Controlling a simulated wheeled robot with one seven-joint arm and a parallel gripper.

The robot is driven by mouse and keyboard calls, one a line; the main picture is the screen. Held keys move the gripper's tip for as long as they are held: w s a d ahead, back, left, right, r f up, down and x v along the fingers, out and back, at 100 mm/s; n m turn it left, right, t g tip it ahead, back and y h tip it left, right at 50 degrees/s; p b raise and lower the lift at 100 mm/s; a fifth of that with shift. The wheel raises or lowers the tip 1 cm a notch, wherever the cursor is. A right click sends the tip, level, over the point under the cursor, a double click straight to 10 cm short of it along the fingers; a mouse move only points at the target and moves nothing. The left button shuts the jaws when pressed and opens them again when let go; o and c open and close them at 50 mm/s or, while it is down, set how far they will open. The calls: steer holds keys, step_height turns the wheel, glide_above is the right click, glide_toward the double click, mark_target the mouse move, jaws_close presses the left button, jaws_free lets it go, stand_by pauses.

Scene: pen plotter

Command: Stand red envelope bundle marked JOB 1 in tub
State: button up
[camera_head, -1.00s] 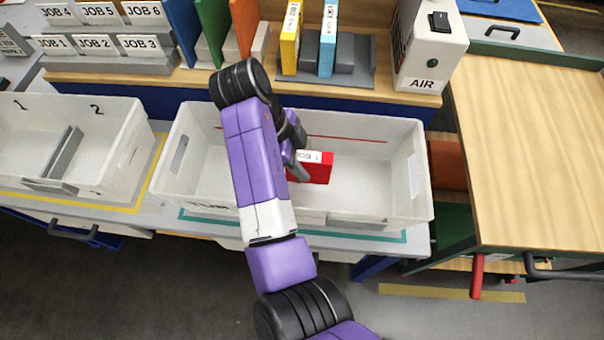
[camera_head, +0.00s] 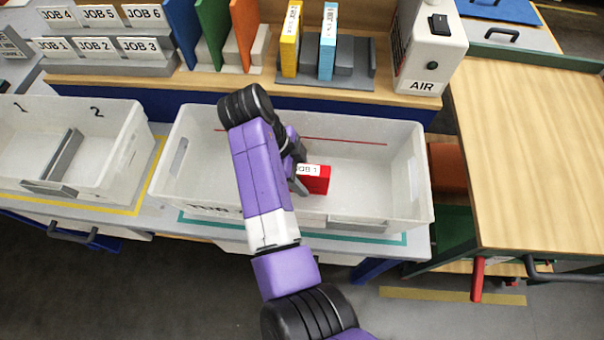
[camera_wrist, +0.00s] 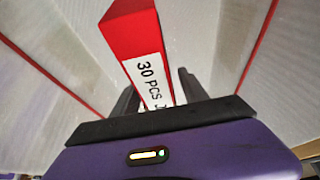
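The red envelope bundle (camera_head: 317,184) has a white label reading JOB 1 and shows inside the white tub (camera_head: 415,205) in the head view. It looks upright; whether its lower edge touches the tub floor cannot be told. My gripper (camera_head: 298,178) reaches down into the tub at the bundle, partly hidden by my purple arm. In the wrist view, the red bundle (camera_wrist: 133,35), with 30 PCS on its label, sits between the two dark fingers of my gripper (camera_wrist: 157,90). The fingers appear shut on it, though a narrow gap seems to show at the right finger.
A divided white tub (camera_head: 120,165) marked 1 and 2 stands at the left. Behind are a shelf of JOB-marked slots (camera_head: 110,62), yellow (camera_head: 290,45) and blue (camera_head: 328,45) bundles in a rack, and the AIR box (camera_head: 425,55). The tub's right part is clear.

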steer(key=shift+r, duration=0.3)
steer(key=shift+a+r, duration=0.2)
steer(key=shift+r, duration=0.05)
steer(key=p+v, duration=0.1)
steer(key=v, duration=1)
